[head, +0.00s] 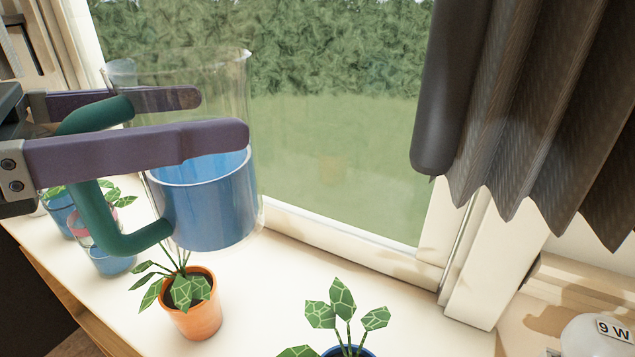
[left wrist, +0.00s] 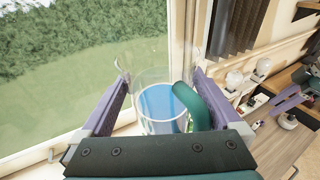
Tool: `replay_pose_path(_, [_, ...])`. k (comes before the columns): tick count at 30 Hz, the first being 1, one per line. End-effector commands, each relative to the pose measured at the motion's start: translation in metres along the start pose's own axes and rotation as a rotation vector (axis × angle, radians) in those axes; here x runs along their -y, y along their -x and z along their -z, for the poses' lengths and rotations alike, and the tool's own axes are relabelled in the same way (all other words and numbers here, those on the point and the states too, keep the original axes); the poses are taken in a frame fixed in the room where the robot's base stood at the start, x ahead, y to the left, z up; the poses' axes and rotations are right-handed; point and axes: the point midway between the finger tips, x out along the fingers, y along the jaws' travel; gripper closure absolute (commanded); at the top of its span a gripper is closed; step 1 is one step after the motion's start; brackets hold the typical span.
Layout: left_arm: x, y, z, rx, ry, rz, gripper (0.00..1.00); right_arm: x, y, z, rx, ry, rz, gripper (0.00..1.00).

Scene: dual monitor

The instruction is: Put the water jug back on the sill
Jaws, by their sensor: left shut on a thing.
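The water jug (head: 212,215) is clear, part-filled with blue water, with a green handle on its left side. My left gripper (head: 218,112) is shut on the jug, one purple finger on each side of its body. The jug hangs roughly upright and looks raised over the white sill (head: 265,290), in front of the window. In the left wrist view the jug (left wrist: 158,98) sits between the fingers, its handle to the right. What seems to be my right gripper (left wrist: 286,103) shows small at the right edge there; its jaws are unclear.
A terracotta pot (head: 199,318) with a leafy plant is below the jug. A dark pleated blind (head: 540,110) hangs at the right. Bare sill lies between the plants.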

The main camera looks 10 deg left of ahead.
Motion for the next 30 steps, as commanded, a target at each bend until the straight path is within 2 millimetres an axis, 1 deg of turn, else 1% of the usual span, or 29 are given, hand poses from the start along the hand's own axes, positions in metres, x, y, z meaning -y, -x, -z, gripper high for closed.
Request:
replay_pose_path(1, [0.002,-0.008,0.009,0.008,-0.004,-0.003,0.97,0.001,-0.007,-0.002,-0.001,-0.001,0.002,0.55])
replay_pose_path(3, [0.006,-0.015,0.016,0.011,-0.011,-0.007,0.97,0.002,-0.010,-0.003,-0.001,-0.002,0.004,0.55])
replay_pose_path(5, [0.008,-0.019,0.020,0.014,-0.016,-0.008,0.97,0.002,-0.012,-0.003,-0.002,-0.002,0.004,0.55])
replay_pose_path(8, [0.011,-0.024,0.033,0.015,-0.019,-0.008,0.97,0.002,-0.021,-0.006,-0.002,-0.003,0.004,0.55])
replay_pose_path(11, [0.010,-0.028,0.059,0.015,-0.018,-0.009,0.97,0.003,-0.039,-0.011,-0.003,-0.003,0.004,0.55])
replay_pose_path(15, [0.009,-0.034,0.102,0.015,-0.015,-0.010,0.97,0.004,-0.071,-0.021,-0.003,-0.003,0.004,0.55])
replay_pose_path(18, [0.009,-0.038,0.131,0.015,-0.015,-0.010,0.97,0.004,-0.090,-0.028,-0.003,-0.003,0.004,0.55])
replay_pose_path(21, [0.008,-0.042,0.154,0.016,-0.015,-0.010,0.97,0.005,-0.105,-0.032,-0.002,-0.003,0.003,0.55])
replay_pose_path(24, [0.008,-0.044,0.170,0.016,-0.016,-0.009,0.97,0.005,-0.114,-0.035,-0.002,-0.002,0.003,0.55])
replay_pose_path(29, [0.007,-0.045,0.180,0.015,-0.019,-0.009,0.97,0.005,-0.118,-0.037,-0.002,-0.001,0.001,0.55])
replay_pose_path(30, [0.007,-0.046,0.184,0.015,-0.018,-0.009,0.97,0.005,-0.121,-0.038,-0.002,0.000,0.001,0.55])
